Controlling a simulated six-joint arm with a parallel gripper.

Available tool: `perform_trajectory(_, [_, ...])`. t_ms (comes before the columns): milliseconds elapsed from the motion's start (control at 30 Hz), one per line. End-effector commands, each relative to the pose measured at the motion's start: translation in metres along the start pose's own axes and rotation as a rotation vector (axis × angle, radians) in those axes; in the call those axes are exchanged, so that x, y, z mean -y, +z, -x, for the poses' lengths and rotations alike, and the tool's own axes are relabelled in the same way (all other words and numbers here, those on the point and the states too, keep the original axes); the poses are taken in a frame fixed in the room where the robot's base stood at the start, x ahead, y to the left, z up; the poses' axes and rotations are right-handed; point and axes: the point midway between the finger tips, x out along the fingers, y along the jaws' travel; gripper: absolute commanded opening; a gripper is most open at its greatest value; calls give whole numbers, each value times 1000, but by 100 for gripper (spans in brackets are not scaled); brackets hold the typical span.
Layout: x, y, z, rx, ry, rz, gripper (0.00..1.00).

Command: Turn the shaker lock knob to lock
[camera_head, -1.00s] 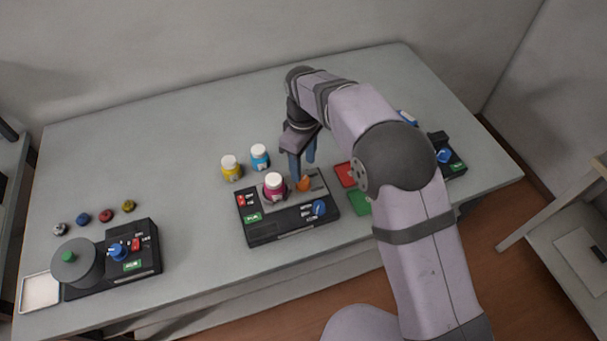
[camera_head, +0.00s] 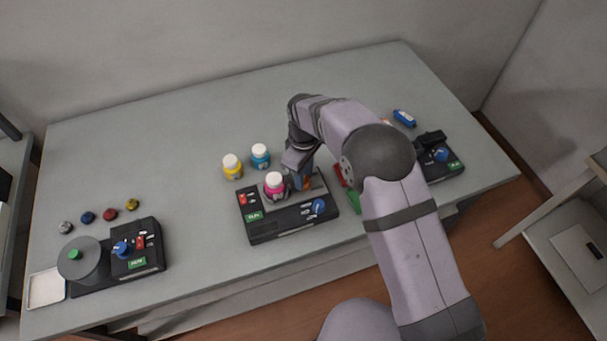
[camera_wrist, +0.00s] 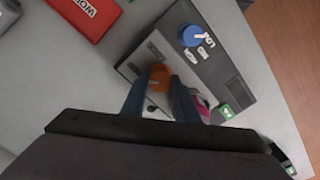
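The shaker (camera_head: 285,227) is a black box with a grey top plate, at the middle of the table. A pink bottle with a white cap (camera_head: 275,186) stands on the plate. The orange lock knob (camera_wrist: 159,77) is on the plate beside the bottle; a little of its orange also shows in the head view (camera_head: 306,184). My gripper (camera_wrist: 159,85) is down at the knob, with one blue finger on each side of it. Narrow gaps seem to show between knob and fingers, so it looks open around the knob. The lettering by the knob is too small to read surely.
A blue knob (camera_head: 318,206) and a red switch (camera_head: 242,200) are on the shaker. Yellow (camera_head: 232,167) and blue (camera_head: 260,157) bottles stand behind it. Red and green trays are close on the right, partly hidden by my arm. Another device (camera_head: 138,250) sits at left.

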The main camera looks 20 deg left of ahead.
Motion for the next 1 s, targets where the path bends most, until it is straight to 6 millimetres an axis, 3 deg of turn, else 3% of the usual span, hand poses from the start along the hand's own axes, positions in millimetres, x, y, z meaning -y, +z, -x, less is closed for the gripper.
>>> perform_trajectory(467, [0,0,0,0,0,-60,5])
perform_trajectory(1000, [0,0,0,-1,0,-483,5])
